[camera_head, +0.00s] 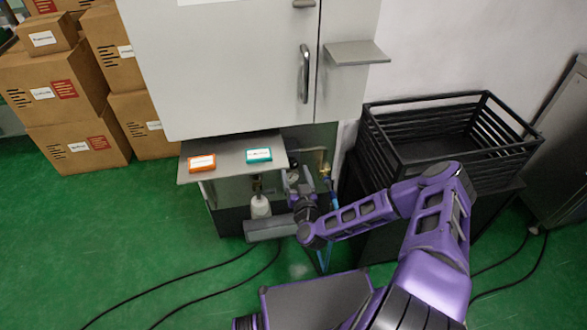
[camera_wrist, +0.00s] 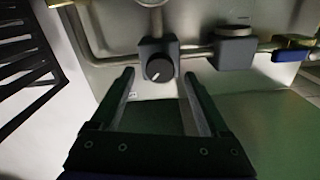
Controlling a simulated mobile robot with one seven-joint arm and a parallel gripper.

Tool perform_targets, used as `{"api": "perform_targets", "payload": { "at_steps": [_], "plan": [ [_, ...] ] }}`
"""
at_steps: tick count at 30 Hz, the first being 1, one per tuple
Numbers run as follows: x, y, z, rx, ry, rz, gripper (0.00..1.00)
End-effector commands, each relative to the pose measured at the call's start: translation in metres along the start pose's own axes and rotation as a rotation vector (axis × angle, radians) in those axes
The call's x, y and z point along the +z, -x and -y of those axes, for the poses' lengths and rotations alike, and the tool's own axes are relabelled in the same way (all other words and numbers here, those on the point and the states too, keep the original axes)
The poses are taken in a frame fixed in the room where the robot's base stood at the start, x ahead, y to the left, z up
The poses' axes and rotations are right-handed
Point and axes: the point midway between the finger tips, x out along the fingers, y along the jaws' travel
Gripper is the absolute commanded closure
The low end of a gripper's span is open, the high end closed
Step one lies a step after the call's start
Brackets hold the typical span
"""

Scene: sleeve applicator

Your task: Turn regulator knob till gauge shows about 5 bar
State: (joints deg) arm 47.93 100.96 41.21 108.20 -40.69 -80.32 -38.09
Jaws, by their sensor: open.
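The regulator knob (camera_wrist: 158,70) is a dark round knob with a white pointer line, on a grey block on a pipe, in the wrist view. My gripper (camera_wrist: 158,77) is open, with its two dark fingers on either side of the knob in the picture. Whether the fingertips reach around the knob or stop short of it I cannot tell; no contact shows. In the head view the knob is hidden by my wrist.
A second grey block (camera_wrist: 235,47) and a blue-handled valve (camera_wrist: 291,55) sit along the same pipe. A grey shelf (camera_head: 222,168) bearing orange and teal packs juts out above. A black crate (camera_head: 420,155) stands to the right. Cables cross the green floor.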

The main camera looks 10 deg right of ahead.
Motion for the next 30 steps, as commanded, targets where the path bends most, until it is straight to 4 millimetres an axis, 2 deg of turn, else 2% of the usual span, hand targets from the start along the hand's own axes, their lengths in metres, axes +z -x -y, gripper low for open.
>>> {"api": "perform_targets", "payload": {
  "at_steps": [3, 6, 16, 17, 27, 30],
  "plan": [
    [0.001, -0.015, 0.000, 0.000, 0.001, -0.001, 0.21],
    [0.000, -0.022, 0.000, 0.000, 0.001, -0.001, 0.21],
    [0.000, -0.026, 0.000, 0.000, 0.001, 0.001, 0.21],
    [0.000, -0.026, 0.000, 0.000, 0.001, 0.001, 0.25],
    [0.000, -0.025, 0.000, 0.000, 0.001, 0.001, 0.86],
    [0.000, -0.025, 0.000, -0.001, 0.001, 0.001, 1.00]
  ]
}}
